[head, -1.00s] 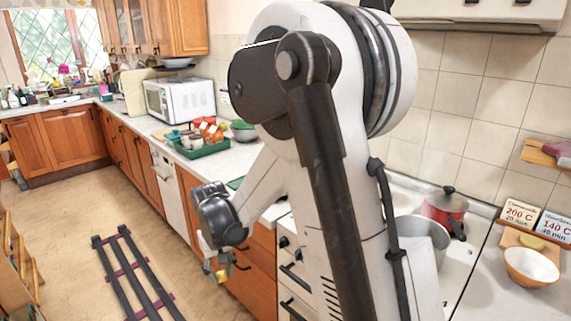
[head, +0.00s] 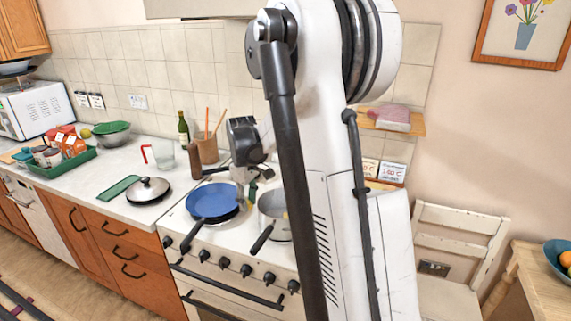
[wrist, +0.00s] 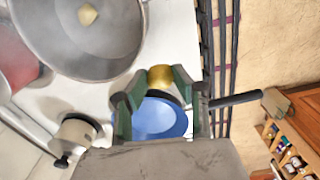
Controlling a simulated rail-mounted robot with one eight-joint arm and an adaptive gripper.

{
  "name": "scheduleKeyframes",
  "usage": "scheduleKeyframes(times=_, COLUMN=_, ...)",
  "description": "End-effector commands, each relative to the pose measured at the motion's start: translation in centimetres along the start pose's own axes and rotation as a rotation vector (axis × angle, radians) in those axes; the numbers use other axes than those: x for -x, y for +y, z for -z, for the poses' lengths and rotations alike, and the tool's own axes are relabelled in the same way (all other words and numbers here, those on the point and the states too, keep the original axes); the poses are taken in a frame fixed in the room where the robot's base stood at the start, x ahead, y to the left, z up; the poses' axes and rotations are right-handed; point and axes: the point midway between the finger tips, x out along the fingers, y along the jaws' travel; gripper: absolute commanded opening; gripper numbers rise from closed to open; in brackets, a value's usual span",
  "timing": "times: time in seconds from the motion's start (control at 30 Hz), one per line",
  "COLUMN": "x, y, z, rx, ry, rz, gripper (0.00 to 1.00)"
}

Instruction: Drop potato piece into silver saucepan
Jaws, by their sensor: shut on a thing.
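My gripper (head: 246,190) is above the hob in the head view, between the blue frying pan and the silver saucepan (head: 270,203). In the wrist view its green-tipped fingers (wrist: 158,84) are shut on a yellow potato piece (wrist: 160,76). The saucepan (wrist: 50,50) shows at the upper left of the wrist view, with another pale potato piece (wrist: 87,14) inside. The held piece is to the side of the saucepan's rim, not over its opening, in that view. My arm hides part of the saucepan in the head view.
The blue frying pan (head: 212,200) sits left of the saucepan; its blue inside (wrist: 160,118) shows below my fingers. A red pot (wrist: 14,62) stands beside the saucepan. A lidded pan (head: 148,190), measuring jug (head: 163,155) and utensil pot (head: 206,148) are on the counter.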

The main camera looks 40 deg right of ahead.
Motion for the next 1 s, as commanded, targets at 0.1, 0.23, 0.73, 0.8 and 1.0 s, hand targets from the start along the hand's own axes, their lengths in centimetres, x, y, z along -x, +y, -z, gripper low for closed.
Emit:
scheduleKeyframes(times=0.1, x=3.0, y=4.7, z=-2.8, rx=0.062, ry=0.000, rz=0.000, gripper=0.07)
scheduleKeyframes(times=0.23, x=5.0, y=8.1, z=-5.1, rx=0.126, ry=0.000, rz=0.000, gripper=0.07)
scheduleKeyframes(times=0.73, x=5.2, y=11.0, z=-7.3, rx=0.189, ry=0.000, rz=0.000, gripper=0.07)
scheduleKeyframes(times=0.8, x=4.5, y=11.0, z=-7.3, rx=0.189, ry=0.000, rz=0.000, gripper=0.07)
scheduleKeyframes(times=1.0, x=2.2, y=10.9, z=-7.3, rx=0.188, ry=0.000, rz=0.000, gripper=0.07)
